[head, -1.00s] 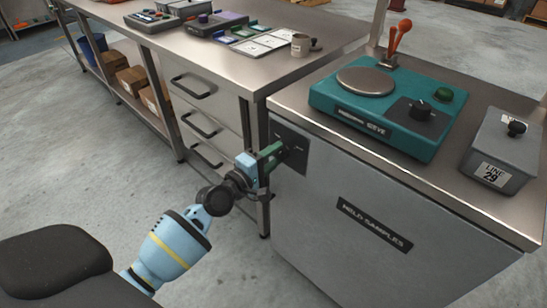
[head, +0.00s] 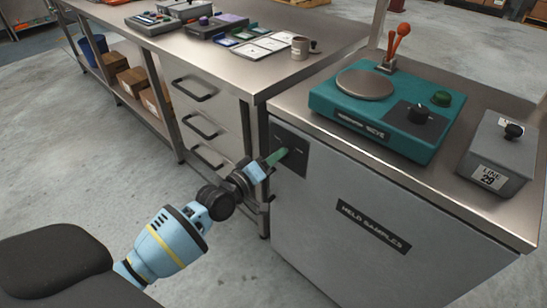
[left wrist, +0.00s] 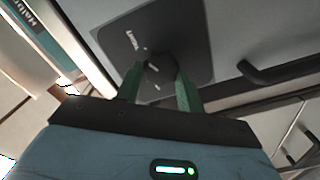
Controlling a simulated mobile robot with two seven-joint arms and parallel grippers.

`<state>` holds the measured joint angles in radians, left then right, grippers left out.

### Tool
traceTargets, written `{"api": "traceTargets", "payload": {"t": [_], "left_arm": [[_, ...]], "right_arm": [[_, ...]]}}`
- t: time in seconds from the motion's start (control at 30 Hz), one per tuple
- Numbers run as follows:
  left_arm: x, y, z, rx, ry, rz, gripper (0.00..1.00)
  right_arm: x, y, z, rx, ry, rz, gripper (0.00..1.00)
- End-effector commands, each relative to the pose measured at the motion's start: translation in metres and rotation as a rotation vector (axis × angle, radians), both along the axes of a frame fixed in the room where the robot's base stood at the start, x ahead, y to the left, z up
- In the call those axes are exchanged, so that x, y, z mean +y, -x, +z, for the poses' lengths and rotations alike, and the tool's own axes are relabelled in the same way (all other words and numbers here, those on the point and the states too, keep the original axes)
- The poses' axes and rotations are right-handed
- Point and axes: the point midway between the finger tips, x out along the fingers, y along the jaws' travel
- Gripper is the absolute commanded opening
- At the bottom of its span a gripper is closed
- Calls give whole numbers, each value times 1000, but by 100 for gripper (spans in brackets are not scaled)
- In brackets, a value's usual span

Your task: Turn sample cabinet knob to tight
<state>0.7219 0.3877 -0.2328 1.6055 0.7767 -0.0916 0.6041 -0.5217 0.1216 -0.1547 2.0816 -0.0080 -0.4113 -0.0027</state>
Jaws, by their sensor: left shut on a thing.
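The sample cabinet (head: 310,225) is a grey box labelled "HELD SAMPLES". A dark plate (head: 289,137) with small white marks sits at the upper left of its front. In the left wrist view, the dark knob (left wrist: 160,70) stands on the plate (left wrist: 190,32) between green fingers. My left gripper (head: 281,154) is shut on the knob and faces the cabinet front. In the head view the fingers hide the knob. The knob's exact pointer angle is hard to read. My right gripper is out of view.
The floor (head: 60,190) to the left is clear.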

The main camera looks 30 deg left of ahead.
Motion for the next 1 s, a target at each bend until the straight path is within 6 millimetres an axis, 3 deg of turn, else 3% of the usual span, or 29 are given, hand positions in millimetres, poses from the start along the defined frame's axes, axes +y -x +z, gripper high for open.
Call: {"api": "traceTargets", "payload": {"t": [0.43, 0.47, 0.6, 1.0], "left_arm": [[1, 0, 0, -5, -16, 1, 15], [1, 0, 0, -5, -16, 1, 39], [1, 0, 0, -5, -15, 1, 57], [2, 5, 0, -3, -13, 1, 60]], "right_arm": [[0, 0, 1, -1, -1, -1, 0], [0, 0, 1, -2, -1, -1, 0], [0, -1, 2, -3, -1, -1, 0], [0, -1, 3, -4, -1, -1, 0]]}}
